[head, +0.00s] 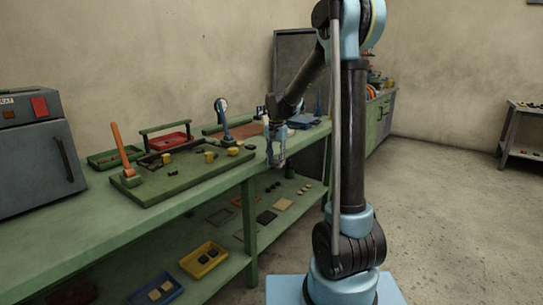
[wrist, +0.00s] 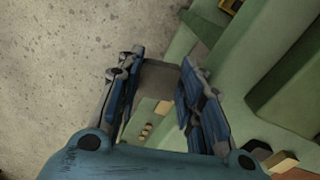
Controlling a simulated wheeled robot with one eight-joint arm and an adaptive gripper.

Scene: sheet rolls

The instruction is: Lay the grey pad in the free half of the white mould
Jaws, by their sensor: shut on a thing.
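My gripper (head: 276,160) hangs at the front edge of the green bench in the head view, pointing down. In the wrist view, my gripper (wrist: 161,66) has its two blue fingers shut on a flat grey-brown piece, which looks like the grey pad (wrist: 160,80). The pad is too small to make out in the head view.
The green bench (head: 60,225) carries a dark green board (head: 160,190) with an orange-handled tool (head: 119,148) and small yellow blocks. A grey oven (head: 38,160) stands at left. The lower shelf holds a yellow tray (head: 204,260), a blue tray (head: 155,291) and flat squares.

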